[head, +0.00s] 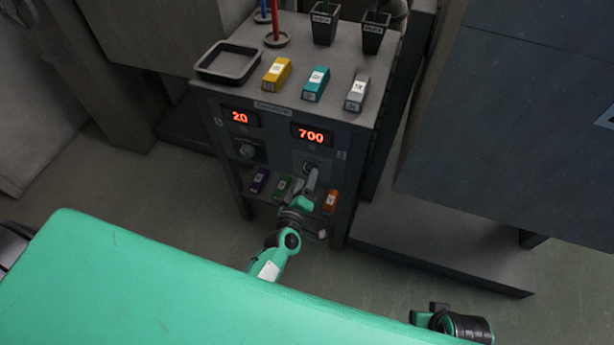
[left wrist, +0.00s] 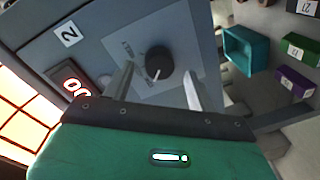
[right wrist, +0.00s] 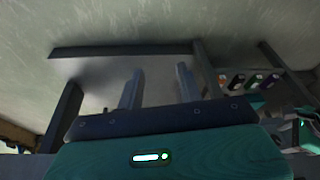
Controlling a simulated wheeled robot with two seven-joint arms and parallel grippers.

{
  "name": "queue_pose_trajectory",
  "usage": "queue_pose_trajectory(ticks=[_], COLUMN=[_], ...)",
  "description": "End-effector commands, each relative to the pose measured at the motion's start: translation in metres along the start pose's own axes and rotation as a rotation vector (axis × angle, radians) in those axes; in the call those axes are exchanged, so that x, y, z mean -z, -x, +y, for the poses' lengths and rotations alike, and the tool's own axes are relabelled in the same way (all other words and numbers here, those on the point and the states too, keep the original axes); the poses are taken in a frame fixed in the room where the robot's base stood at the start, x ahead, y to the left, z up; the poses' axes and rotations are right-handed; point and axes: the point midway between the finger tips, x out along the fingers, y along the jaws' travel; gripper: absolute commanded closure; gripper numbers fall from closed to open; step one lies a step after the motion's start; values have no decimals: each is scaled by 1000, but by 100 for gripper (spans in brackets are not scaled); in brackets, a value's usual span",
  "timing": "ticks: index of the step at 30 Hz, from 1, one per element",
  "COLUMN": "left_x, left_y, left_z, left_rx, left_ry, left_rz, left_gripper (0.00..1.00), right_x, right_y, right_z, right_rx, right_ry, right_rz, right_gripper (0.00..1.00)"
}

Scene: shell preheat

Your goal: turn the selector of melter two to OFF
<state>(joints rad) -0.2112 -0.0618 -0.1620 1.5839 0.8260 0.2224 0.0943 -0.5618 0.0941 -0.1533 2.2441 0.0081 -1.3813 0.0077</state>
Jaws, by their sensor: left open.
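The selector of melter two (left wrist: 159,62) is a round black knob with a light pointer mark, on a grey plate below the label 2 (left wrist: 68,34). My left gripper (left wrist: 158,84) is open in front of it, with one finger on each side of the knob. I cannot tell whether the fingers touch it. In the head view my left gripper (head: 311,180) covers part of the plate under the red display reading 700 (head: 312,134). My right gripper (right wrist: 160,84) is open and empty, away from the cabinet.
The other selector (head: 247,150) sits under a display reading 20 (head: 240,118). Yellow (head: 277,73), teal (head: 316,84) and grey (head: 357,92) blocks stand on the cabinet top beside a dark tray (head: 229,62). Coloured blocks, including an orange one (head: 330,202), sit on the shelf below.

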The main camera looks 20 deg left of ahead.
Motion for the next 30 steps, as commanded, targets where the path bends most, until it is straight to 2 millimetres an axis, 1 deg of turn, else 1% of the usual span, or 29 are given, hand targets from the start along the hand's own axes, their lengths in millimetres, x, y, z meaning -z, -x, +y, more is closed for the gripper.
queue_pose_trajectory(ticks=[1, 9, 15, 18, 21, 30], left_x=[0, 0, 0, 0, 0, 0], left_y=[11, 68, 100, 109, 115, 116], left_z=[0, 0, -1, 0, 0, 0], left_rx=[2, 2, 2, 1, 1, 0], left_ry=[0, 0, 0, 0, 1, 1], left_rz=[-2, -1, -1, -1, 0, 0], left_gripper=[42, 42, 42, 42, 42, 42], right_x=[-1, -4, -5, -4, -4, -3], right_y=[-1, -9, -12, -12, -12, -11], right_z=[0, 0, 0, 0, 0, 0], right_rx=[0, 0, 0, 0, 0, 1], right_ry=[0, 0, 0, 0, -1, -1], right_rz=[-3, -15, -21, -19, -18, -15], right_gripper=[64, 64, 64, 64, 64, 64])
